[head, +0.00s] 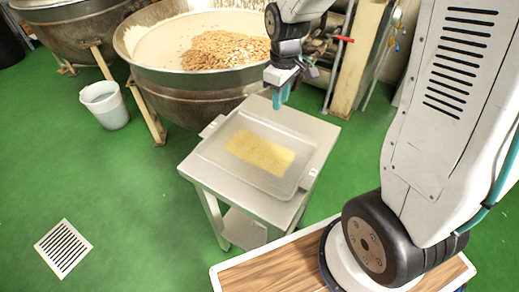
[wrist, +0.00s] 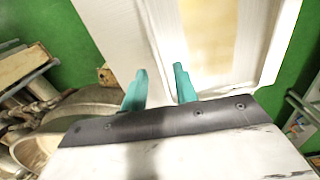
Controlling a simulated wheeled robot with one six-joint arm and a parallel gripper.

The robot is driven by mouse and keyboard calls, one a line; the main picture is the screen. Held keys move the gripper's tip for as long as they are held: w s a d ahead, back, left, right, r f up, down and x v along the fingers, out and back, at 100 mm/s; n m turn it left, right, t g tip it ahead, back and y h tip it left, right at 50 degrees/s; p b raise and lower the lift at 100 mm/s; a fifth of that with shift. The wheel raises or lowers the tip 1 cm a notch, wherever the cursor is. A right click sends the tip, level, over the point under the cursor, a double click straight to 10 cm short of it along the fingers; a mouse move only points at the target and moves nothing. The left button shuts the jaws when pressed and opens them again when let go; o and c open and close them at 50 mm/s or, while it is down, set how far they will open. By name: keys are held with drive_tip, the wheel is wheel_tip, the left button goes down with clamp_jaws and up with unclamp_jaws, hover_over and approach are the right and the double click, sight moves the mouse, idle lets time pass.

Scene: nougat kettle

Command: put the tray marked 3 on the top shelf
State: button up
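A shallow pale tray (head: 222,147) with a yellow slab in its middle lies flat on a small metal table (head: 318,135). It has a handle at each end, and no number 3 is readable on it. The tray also shows at the upper right of the wrist view (wrist: 262,45). My gripper (head: 279,100) points down over the far side of the table, near the tray's far edge. In the wrist view its teal fingers (wrist: 160,84) are apart, with nothing seen held between them. I cannot identify a top shelf apart from this table.
A large kettle (head: 165,82) with nuts in a pale mass stands behind the table. A white bucket (head: 105,106) stands at the left. The small table has a lower shelf (head: 243,227). Green floor with a drain grate (head: 63,248) is open at the left.

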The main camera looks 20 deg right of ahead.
drive_tip(key=shift+n, duration=0.3)
drive_tip(key=f, duration=0.3)
drive_tip(key=w+f, duration=0.1)
drive_tip(key=f, duration=0.6)
drive_tip(key=shift+w+d+f, duration=0.1)
drive_tip(key=shift+w, duration=0.05)
clamp_jaws()
idle(0.8)
